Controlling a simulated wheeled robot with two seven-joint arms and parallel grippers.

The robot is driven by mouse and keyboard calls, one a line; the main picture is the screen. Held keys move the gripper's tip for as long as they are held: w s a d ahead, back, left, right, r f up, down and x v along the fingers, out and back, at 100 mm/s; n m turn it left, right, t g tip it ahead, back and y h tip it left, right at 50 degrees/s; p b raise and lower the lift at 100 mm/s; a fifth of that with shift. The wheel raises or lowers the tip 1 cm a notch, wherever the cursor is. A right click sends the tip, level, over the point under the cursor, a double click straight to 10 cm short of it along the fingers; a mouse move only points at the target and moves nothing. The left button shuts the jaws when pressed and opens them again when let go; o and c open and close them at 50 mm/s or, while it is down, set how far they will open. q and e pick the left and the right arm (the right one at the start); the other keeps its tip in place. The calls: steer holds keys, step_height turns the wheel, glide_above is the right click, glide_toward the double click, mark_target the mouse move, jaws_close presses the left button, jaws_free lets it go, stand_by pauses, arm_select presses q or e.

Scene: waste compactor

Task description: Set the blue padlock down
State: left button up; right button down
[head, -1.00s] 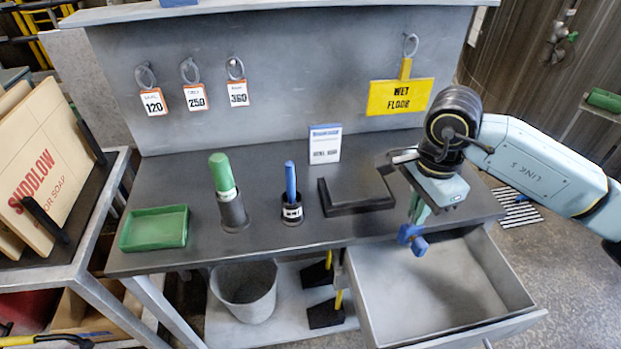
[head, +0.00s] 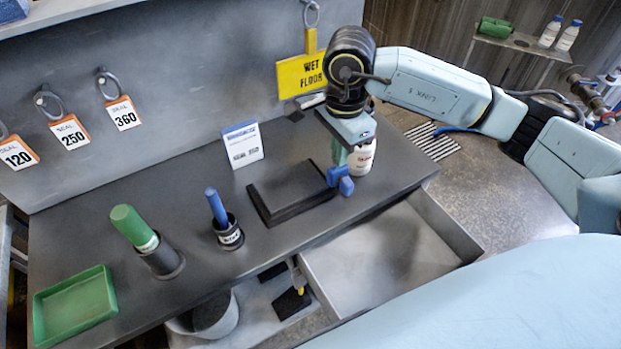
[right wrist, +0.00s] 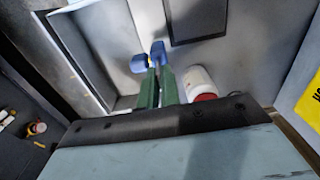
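The blue padlock (head: 341,181) is in my right gripper (head: 340,158), beside the right edge of the black pad on the grey bench, near the bench's front edge. In the right wrist view the green fingers (right wrist: 158,80) are closed together, with the padlock (right wrist: 150,57) at their tips. I cannot tell whether the padlock touches the bench. My left gripper is not in view.
A white bottle (head: 362,157) stands just behind my right gripper. The black pad (head: 290,192) lies to its left. An open empty drawer (head: 390,246) is in front. A blue-handled tool (head: 217,206), green-handled stamp (head: 134,228) and green tray (head: 75,307) stand further left.

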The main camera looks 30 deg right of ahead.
mark_target(336, 182)
step_height(336, 182, down, 9)
steer(key=shift+f, duration=0.1)
stand_by(0.3)
steer(key=shift+f, duration=0.15)
steer(key=c, duration=1.6)
jaws_free()
step_height(336, 182, up, 12)
steer(key=shift+r, duration=0.2)
